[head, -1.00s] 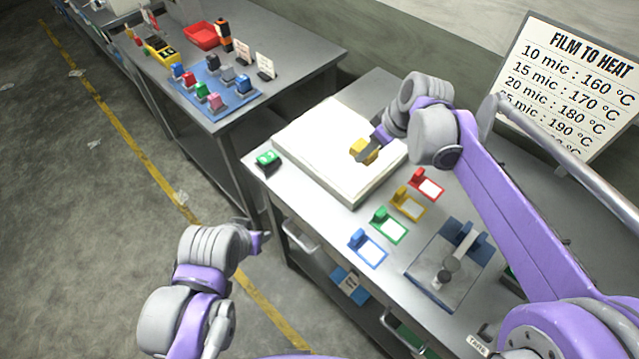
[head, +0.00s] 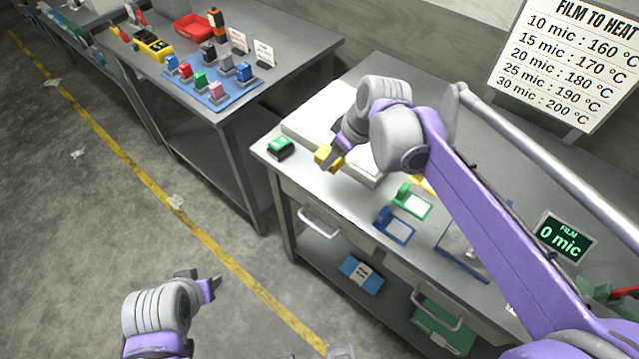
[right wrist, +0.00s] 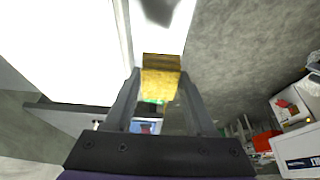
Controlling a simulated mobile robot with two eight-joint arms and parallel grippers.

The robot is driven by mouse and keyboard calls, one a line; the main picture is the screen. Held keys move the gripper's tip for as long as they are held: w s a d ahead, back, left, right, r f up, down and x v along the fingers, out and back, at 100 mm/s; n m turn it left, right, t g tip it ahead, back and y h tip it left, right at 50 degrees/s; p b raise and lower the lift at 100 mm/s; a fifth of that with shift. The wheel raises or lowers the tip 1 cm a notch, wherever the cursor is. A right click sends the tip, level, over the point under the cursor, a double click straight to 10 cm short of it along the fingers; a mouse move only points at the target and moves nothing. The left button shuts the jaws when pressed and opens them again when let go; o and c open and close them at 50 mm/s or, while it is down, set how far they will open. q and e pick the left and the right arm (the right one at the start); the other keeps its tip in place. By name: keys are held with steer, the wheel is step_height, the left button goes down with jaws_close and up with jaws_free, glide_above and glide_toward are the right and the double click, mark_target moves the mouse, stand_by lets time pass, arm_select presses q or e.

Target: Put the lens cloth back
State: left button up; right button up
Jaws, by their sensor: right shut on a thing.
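My right gripper (head: 334,147) is shut on a small yellow block-like thing (head: 324,158), which may be the lens cloth; I cannot tell for sure. It is held near the front-left edge of the white light panel (head: 300,124). In the right wrist view the yellow thing (right wrist: 161,80) sits between the two fingertips (right wrist: 160,92), with the bright panel to its left. My left gripper (head: 210,283) is empty over the floor, its fingers apart.
A green-topped black box (head: 281,148) sits at the table corner. Green (head: 412,202) and blue (head: 395,225) frames lie nearby. A blue mat (head: 215,92) with several coloured blocks and a red tray (head: 194,29) are on the other table.

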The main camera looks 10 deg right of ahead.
glide_above(329, 185)
steer(key=s+d, duration=0.1)
step_height(329, 185, down, 4)
steer(key=shift+f, duration=0.15)
steer(key=shift+f+b, duration=0.3)
steer(key=shift+f, duration=1.9)
steer(key=shift+a, duration=0.1)
steer(key=shift+f, duration=0.2)
steer(key=o, duration=1.2)
